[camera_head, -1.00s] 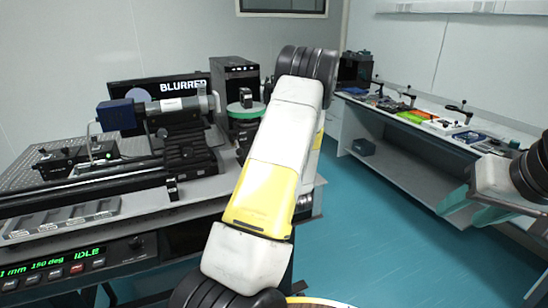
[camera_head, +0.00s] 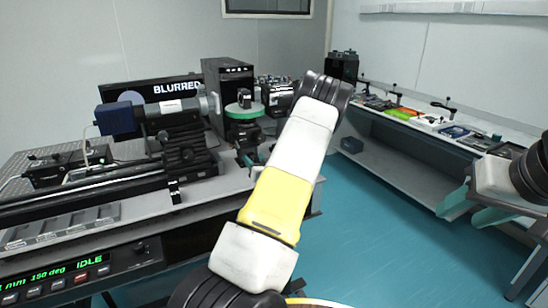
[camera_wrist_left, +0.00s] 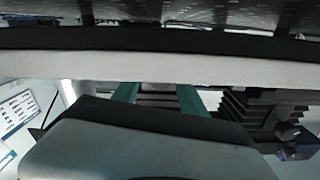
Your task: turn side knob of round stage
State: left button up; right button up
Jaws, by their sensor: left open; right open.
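The round stage (camera_head: 243,111) has a green disc top on a dark mount, with a small black part standing on it. It is at the right end of the optical bench in the head view. My left gripper (camera_head: 252,158) is open at the lower front of the mount, its teal fingers partly hidden by my arm. I cannot make out the side knob or whether the fingers touch it. In the left wrist view the teal fingers (camera_wrist_left: 158,97) stand apart, with a ridged part behind the gap. My right gripper (camera_head: 470,210) is open and empty at the right edge.
A blue-ended camera and lens assembly (camera_head: 160,112) sits on a rail left of the stage. A side bench (camera_head: 415,123) with tools is at right. Teal floor (camera_head: 375,225) lies open between.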

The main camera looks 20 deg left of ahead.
pick_arm(q)
jog(key=shift+c, duration=0.4)
grip_shut()
jog(key=shift+n, duration=0.4)
jog(key=shift+o, duration=0.4)
grip_release()
jog(key=shift+v, duration=3.85)
